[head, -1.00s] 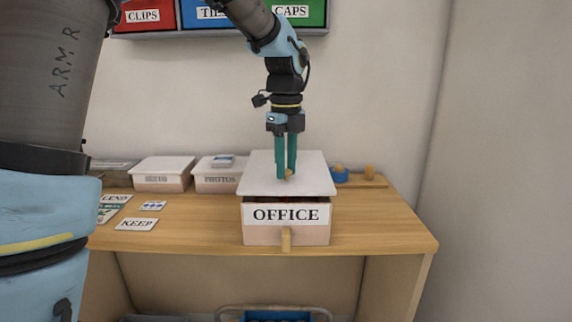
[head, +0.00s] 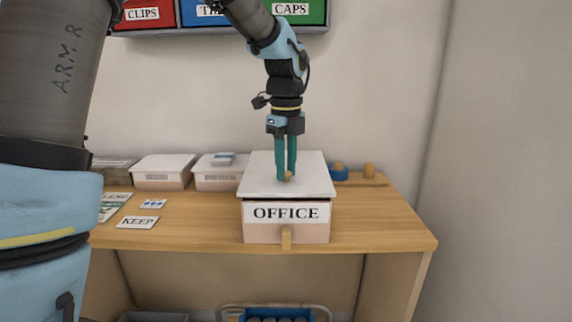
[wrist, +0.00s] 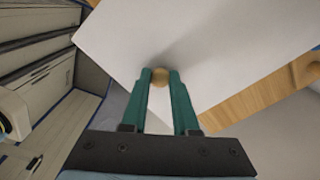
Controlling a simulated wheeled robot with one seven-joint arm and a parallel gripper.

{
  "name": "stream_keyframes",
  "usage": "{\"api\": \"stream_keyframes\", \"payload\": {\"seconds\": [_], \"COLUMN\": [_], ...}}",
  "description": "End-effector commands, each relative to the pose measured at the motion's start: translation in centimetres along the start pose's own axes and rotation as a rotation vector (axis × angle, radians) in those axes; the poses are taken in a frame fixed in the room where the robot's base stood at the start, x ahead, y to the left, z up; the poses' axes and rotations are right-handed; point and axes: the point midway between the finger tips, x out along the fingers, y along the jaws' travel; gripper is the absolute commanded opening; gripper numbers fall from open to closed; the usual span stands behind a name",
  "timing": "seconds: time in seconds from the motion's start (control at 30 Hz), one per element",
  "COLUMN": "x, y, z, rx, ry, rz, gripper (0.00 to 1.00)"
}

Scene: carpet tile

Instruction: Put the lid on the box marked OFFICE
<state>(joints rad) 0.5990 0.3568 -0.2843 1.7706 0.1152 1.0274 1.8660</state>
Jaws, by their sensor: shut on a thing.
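The box marked OFFICE (head: 286,226) stands at the front of the wooden desk, with a small wooden tab on its front. The white lid (head: 258,184) lies over the top of the box, close to level. A thin dark gap shows between the lid and the box's front edge, so I cannot tell if it is fully seated. My gripper (head: 289,177) points down and is shut on the lid's round wooden knob. In the wrist view the knob (wrist: 160,77) sits between the green fingertips, with the white lid (wrist: 215,45) spread beneath them.
Two white-lidded boxes (head: 163,168) (head: 215,178) stand behind at left. Cards, one reading KEEP (head: 137,222), lie left of the OFFICE box. A blue round item (head: 339,173) and a wooden knob-like piece (head: 369,170) are behind at right. The desk's right front is clear.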

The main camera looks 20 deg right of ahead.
Motion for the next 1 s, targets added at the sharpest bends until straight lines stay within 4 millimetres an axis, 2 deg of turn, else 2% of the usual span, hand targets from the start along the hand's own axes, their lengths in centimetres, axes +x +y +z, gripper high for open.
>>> {"api": "stream_keyframes", "payload": {"seconds": [1.0], "x": [0.65], "y": [-0.01], "z": [0.00], "rx": [0.000], "ry": [0.000], "rz": [0.000], "gripper": [0.00]}}
